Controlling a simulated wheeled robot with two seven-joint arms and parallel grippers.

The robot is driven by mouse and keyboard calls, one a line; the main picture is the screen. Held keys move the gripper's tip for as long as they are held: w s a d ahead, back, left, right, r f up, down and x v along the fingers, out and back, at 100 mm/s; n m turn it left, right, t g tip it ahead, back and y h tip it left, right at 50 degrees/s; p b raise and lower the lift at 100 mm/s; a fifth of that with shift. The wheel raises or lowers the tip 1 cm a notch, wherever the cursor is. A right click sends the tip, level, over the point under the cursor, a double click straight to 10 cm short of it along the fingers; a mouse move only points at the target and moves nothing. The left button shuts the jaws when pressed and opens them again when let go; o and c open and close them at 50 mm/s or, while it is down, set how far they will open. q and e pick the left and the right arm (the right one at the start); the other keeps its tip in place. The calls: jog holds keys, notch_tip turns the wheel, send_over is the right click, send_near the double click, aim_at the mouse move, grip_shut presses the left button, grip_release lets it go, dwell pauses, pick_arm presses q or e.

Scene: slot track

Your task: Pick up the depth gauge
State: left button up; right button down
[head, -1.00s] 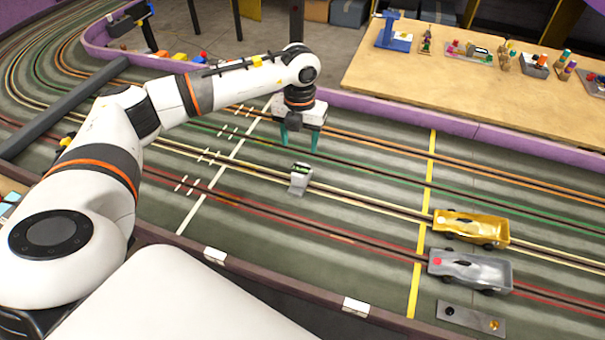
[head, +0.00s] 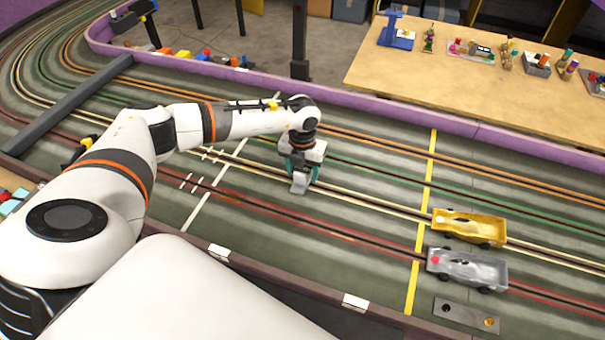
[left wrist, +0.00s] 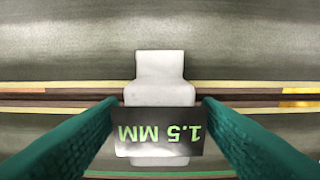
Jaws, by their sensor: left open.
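The depth gauge (head: 299,182) is a small grey block with a dark display, standing on the track over a slot between pale yellow lines. In the left wrist view the gauge (left wrist: 160,70) shows its display reading "1.5 MM" upside down. My left gripper (head: 301,176) is open, with its teal fingers lowered around the gauge. In the left wrist view the fingers (left wrist: 159,115) stand on either side of the display, with narrow gaps showing. The gripper hides the upper part of the gauge in the head view. My right gripper is not in view.
A gold car (head: 470,228) and a silver car (head: 467,269) stand on the track to the right, past a yellow line. A metal plate (head: 466,316) lies below them. A wooden table (head: 440,75) with small items stands beyond the purple barrier (head: 380,111).

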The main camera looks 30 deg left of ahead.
pick_arm(q)
jog(key=c, duration=1.2)
